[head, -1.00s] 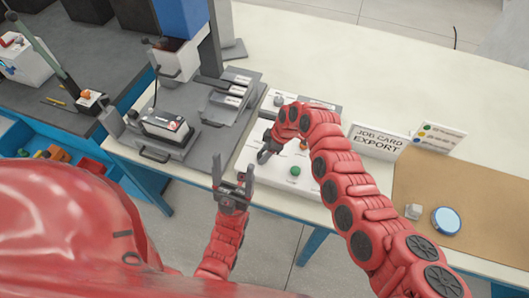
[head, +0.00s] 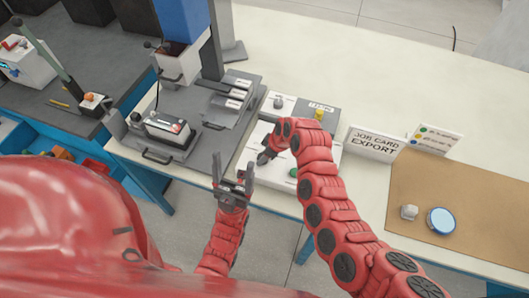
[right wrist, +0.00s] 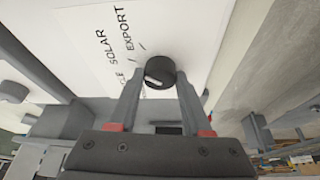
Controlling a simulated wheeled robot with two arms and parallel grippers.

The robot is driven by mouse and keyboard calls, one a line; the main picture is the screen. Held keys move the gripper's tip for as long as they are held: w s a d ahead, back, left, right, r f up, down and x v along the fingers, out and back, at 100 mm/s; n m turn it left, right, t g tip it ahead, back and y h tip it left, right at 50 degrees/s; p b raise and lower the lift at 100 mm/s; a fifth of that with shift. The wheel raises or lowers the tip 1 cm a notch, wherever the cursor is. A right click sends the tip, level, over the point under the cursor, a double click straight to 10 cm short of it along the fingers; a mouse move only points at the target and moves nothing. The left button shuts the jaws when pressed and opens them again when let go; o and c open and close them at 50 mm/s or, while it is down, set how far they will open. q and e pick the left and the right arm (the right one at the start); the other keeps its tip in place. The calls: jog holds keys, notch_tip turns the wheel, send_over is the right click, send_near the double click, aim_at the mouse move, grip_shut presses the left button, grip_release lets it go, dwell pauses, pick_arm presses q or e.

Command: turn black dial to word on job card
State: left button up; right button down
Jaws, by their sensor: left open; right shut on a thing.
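The job card (head: 374,143) stands on the table in the head view and reads "JOB CARD EXPORT". My right gripper (head: 264,157) is over the white panel (head: 248,168). In the right wrist view the black dial (right wrist: 158,70) sits between the fingertips of my right gripper (right wrist: 156,80), which is shut on it. The dial has a white mark on its face. Words "SOLAR" and "EXPORT" and a partly hidden word ending in "CLE" are printed beside it. I cannot tell which word the mark points to. My left gripper (head: 234,182) is open and empty, in front of the table edge.
A blue-lidded round tin (head: 441,221) lies on the brown mat (head: 470,200). The table's far right is clear.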

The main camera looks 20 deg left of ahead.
jog(key=shift+s+a+m+t, duration=0.15)
jog(key=shift+m+t, duration=0.15)
jog(key=shift+m, duration=0.5)
jog(key=shift+m+t+h+b, duration=0.4)
jog(key=shift+m+t+b, duration=0.1)
jog(key=shift+m, duration=0.9)
jog(key=shift+c, duration=1.7)
grip_release()
